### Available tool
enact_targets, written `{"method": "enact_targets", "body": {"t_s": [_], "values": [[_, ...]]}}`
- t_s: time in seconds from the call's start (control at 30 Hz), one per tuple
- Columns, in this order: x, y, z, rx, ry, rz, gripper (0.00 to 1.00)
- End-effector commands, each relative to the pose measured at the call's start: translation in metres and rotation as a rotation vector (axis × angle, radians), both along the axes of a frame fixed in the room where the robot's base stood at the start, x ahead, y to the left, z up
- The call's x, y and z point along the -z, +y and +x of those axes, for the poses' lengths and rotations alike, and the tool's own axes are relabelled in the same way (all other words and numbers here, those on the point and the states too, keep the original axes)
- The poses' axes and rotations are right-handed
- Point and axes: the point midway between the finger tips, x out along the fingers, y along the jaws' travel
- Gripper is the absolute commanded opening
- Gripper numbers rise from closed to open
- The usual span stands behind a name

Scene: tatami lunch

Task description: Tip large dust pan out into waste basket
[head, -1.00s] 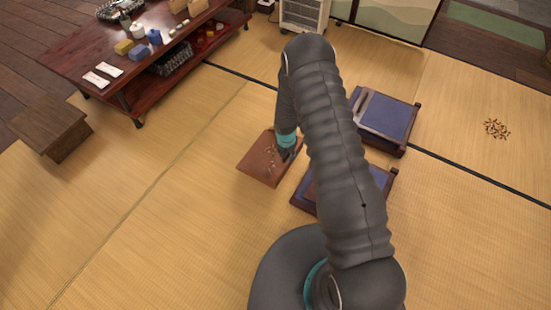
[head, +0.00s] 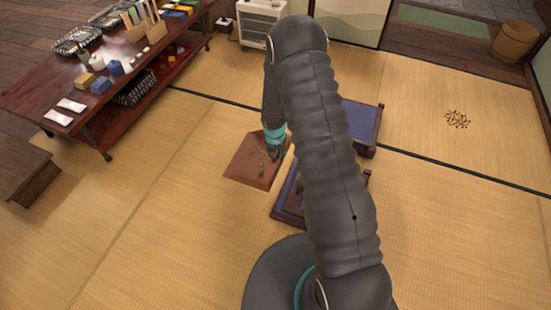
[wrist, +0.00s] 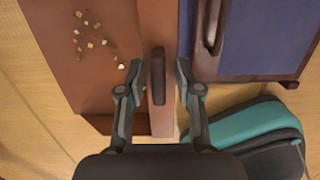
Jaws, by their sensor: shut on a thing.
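The large dust pan (head: 240,165) is a flat brown pan with light and dark bits lying on it, left of the blue cushioned seats in the head view. It also fills the left of the wrist view (wrist: 105,95). My gripper (head: 275,152) is shut on the pan's dark handle bar (wrist: 157,75), with one finger on each side. The pan looks level; its height above the mat cannot be told. A wooden bucket (head: 515,42), apparently the waste basket, stands at the far upper right, well away from the pan.
Two blue-topped low seats (head: 362,125) stand right of the pan, one partly hidden by my arm. A pile of brown bits (head: 456,119) lies on the tatami to the right. A low red table (head: 125,75) with dishes is at upper left. Open mat lies at right.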

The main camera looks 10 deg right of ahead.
Motion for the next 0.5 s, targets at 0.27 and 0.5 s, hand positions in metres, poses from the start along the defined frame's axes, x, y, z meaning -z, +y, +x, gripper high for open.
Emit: {"method": "enact_targets", "body": {"t_s": [0.27,0.5], "values": [[-0.037,0.000,0.001,0.002,-0.003,0.001,0.00],[-0.068,0.000,0.001,0.002,-0.003,0.001,0.00]]}}
